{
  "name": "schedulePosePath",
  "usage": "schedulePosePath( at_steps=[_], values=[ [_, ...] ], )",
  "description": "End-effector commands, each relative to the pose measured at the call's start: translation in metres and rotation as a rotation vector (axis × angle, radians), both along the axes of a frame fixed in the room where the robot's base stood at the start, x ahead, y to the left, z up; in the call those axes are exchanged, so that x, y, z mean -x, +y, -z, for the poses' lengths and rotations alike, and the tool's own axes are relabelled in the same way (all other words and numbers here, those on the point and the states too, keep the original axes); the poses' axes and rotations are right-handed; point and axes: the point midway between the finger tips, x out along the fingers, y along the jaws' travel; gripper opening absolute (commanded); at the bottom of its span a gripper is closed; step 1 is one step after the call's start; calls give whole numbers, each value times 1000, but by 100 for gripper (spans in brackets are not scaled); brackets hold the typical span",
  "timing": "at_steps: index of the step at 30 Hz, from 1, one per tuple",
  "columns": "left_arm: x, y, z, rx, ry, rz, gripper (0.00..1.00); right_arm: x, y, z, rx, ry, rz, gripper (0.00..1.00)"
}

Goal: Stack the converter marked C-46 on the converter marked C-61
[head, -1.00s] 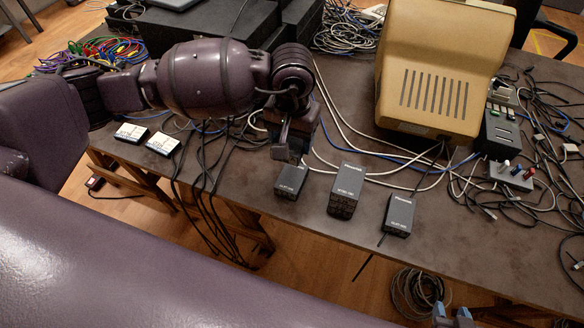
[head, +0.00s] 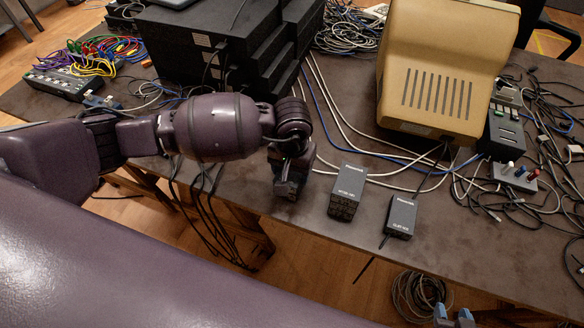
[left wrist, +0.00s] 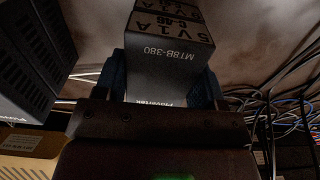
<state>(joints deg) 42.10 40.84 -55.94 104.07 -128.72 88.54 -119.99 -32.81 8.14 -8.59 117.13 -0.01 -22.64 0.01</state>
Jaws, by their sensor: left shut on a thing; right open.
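My left gripper (head: 287,185) is shut on a dark grey converter (left wrist: 165,75). In the left wrist view its end face reads C-46, upside down, and its top reads MT8B-380. The fingers press on its two sides; in the head view the gripper mostly hides it. I cannot tell whether it touches the table. Two other dark converters stand to its right: a middle one (head: 348,190) and a right one (head: 400,215). Their C-marks are not readable, so I cannot tell which is C-61. My right gripper (head: 454,318) is open and empty at the bottom edge, below the table front.
The brown table (head: 300,232) has bare surface in front of the converters. White and blue cables run behind them. A beige monitor (head: 440,75) stands behind right, black stacked equipment (head: 225,50) behind left. A small box with coloured knobs (head: 514,177) and tangled cables lie right.

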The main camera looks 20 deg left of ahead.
Motion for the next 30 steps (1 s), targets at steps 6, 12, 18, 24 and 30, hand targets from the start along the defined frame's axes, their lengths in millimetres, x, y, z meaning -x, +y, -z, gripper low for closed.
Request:
schedulePosePath(
  at_steps=[6,12,18,24,30],
  values=[
    [-1,0,1,0,-1,0,32,-2,1,-1,-2,-4,0,43],
    [0,0,2,-1,-1,0,80,-2,1,0,-1,-3,-1,43],
    [0,0,2,-1,-1,0,89,-1,-1,-1,4,-3,-4,43],
    [0,0,-2,0,-2,0,89,-2,-2,-4,9,-6,-8,43],
    [-2,0,-26,-1,-6,2,89,0,-3,-5,10,-4,-7,43]
  ],
)
